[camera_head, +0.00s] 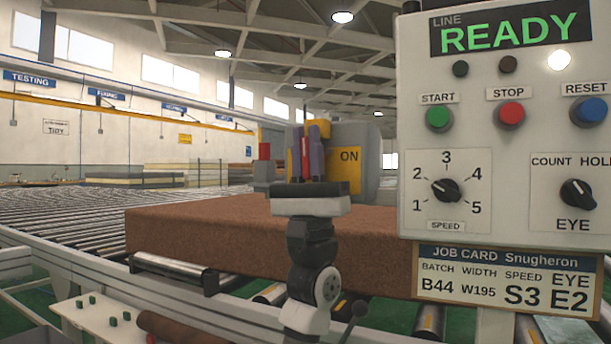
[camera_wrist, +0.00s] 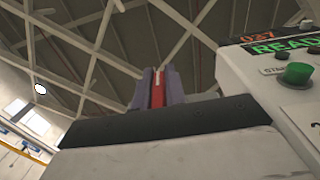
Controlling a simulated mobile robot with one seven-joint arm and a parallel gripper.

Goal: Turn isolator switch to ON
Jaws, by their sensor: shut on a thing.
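The isolator switch (camera_head: 358,137) is a grey box with a yellow plate (camera_head: 347,157) reading ON, standing behind my gripper in the head view. My gripper (camera_head: 306,157) has purple fingers pointing up, shut on a narrow red handle (camera_head: 306,146). The wrist view also shows the red handle (camera_wrist: 158,92) between the fingers (camera_wrist: 157,88). My gripper covers the left part of the switch, so where the handle joins the box is hidden. A yellow part shows just above the fingers.
A control panel (camera_head: 410,222) with a lit green READY display (camera_head: 512,33), buttons and knobs stands close on the right. A job card (camera_head: 505,280) hangs below it. A brown mattress block (camera_head: 200,240) lies on the roller conveyor behind my arm. A small red-topped part (camera_head: 264,151) stands left of my gripper.

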